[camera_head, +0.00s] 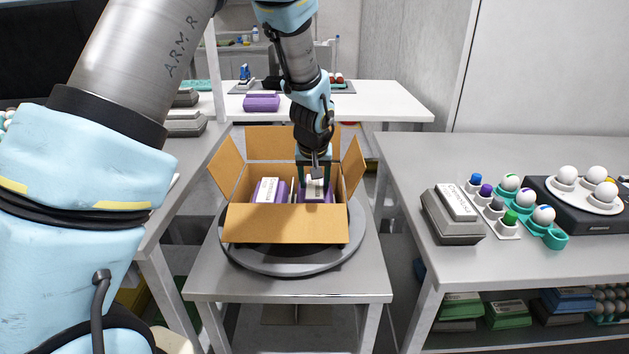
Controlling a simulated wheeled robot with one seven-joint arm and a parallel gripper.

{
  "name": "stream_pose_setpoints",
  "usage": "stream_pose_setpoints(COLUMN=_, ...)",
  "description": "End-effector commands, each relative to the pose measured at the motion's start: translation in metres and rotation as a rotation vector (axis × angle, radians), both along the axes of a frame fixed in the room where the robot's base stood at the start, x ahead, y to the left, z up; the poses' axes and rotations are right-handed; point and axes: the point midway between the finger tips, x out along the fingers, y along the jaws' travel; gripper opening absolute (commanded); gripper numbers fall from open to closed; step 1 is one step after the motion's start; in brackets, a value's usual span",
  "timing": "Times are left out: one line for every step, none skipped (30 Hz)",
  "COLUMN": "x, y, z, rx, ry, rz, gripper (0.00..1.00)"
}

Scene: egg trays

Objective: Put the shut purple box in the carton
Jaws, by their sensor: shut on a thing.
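The open cardboard carton (287,224) stands on a round dark turntable on a small metal table, its flaps spread outward. My gripper (316,182) reaches down into the right half of the carton and is shut on a purple box (318,195) with a white label on top. The lower part of that box is hidden by the carton's front wall, so I cannot tell whether it touches the bottom. Another purple box (268,190) with a white label sits in the left half of the carton, beside the held one.
A grey egg box (453,215), a teal tray (555,238) with eggs and coloured-capped items, and a black device (590,215) with white eggs stand on the right table. Another purple box (262,103) lies on the white back table. Carton flaps stand around my gripper.

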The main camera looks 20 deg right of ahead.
Motion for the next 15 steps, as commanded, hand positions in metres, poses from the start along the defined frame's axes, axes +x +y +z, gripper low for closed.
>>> stream_pose_setpoints(x=0.0004, y=-0.0004, z=-0.0005, rx=-0.002, ry=-0.001, rz=0.000, gripper=0.00)
stream_pose_setpoints(x=0.0004, y=-0.0004, z=-0.0010, rx=-0.002, ry=-0.001, rz=0.000, gripper=0.00)
stream_pose_setpoints(x=0.0004, y=-0.0004, z=-0.0016, rx=-0.002, ry=-0.001, rz=0.000, gripper=0.00)
stream_pose_setpoints(x=0.0004, y=-0.0004, z=-0.0020, rx=-0.002, ry=-0.001, rz=0.000, gripper=0.00)
stream_pose_setpoints(x=0.0004, y=-0.0004, z=-0.0025, rx=-0.002, ry=-0.001, rz=0.000, gripper=0.00)
stream_pose_setpoints(x=0.0004, y=-0.0004, z=-0.0030, rx=-0.002, ry=-0.001, rz=0.000, gripper=0.00)
stream_pose_setpoints(x=0.0004, y=-0.0005, z=-0.0033, rx=-0.002, ry=-0.001, rz=0.000, gripper=0.00)
stream_pose_setpoints(x=0.0004, y=-0.0005, z=-0.0038, rx=-0.002, ry=-0.001, rz=0.000, gripper=0.00)
stream_pose_setpoints(x=0.0004, y=-0.0005, z=-0.0044, rx=-0.002, ry=-0.001, rz=0.000, gripper=0.00)
stream_pose_setpoints(x=0.0003, y=-0.0005, z=-0.0048, rx=-0.002, ry=-0.001, rz=0.000, gripper=0.00)
stream_pose_setpoints(x=0.0003, y=-0.0004, z=-0.0052, rx=-0.002, ry=-0.001, rz=0.000, gripper=0.00)
stream_pose_setpoints(x=0.0003, y=-0.0005, z=-0.0058, rx=-0.002, ry=-0.001, rz=0.000, gripper=0.00)
stream_pose_setpoints(x=0.0003, y=-0.0004, z=-0.0062, rx=-0.002, ry=-0.001, rz=0.000, gripper=0.00)
stream_pose_setpoints(x=0.0003, y=-0.0005, z=-0.0066, rx=-0.002, ry=-0.001, rz=0.000, gripper=0.00)
stream_pose_setpoints(x=0.0003, y=-0.0005, z=-0.0072, rx=-0.002, ry=-0.001, rz=0.000, gripper=0.00)
